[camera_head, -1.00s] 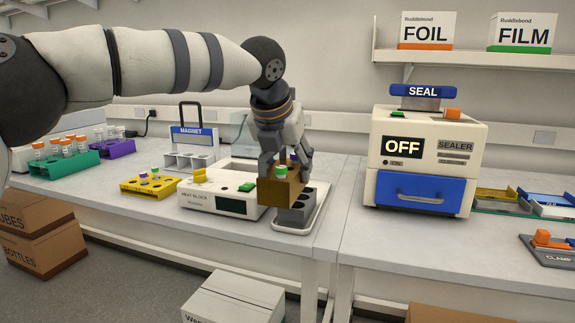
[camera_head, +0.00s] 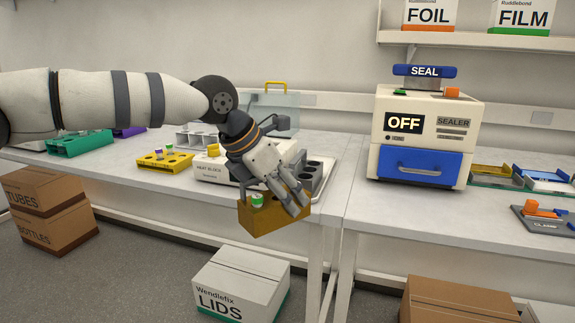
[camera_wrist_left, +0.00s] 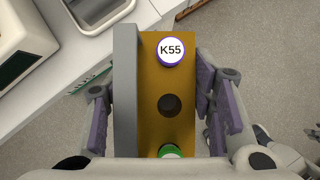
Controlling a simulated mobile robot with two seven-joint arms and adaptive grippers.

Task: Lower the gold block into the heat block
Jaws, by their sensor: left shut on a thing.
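The gold block (camera_head: 268,223) is held by my left gripper (camera_head: 272,203), in front of the bench's front edge and over the floor. In the left wrist view, the gold block (camera_wrist_left: 152,105) sits between the gripper's purple-padded fingers. It holds a vial with a white K55 cap (camera_wrist_left: 171,50) and a green-capped vial (camera_wrist_left: 171,152), with an empty hole (camera_wrist_left: 169,104) between them. The white heat block (camera_head: 212,172) stands on the bench behind and to the left, partly hidden by my wrist and hand.
A grey block with wells (camera_head: 314,176) stands in a tray right of the heat block. A yellow rack (camera_head: 165,163) is left of it. A clear cover with a yellow handle (camera_head: 276,88) rises behind. The sealer (camera_head: 428,135) stands further right. A LIDS carton (camera_head: 240,285) is on the floor.

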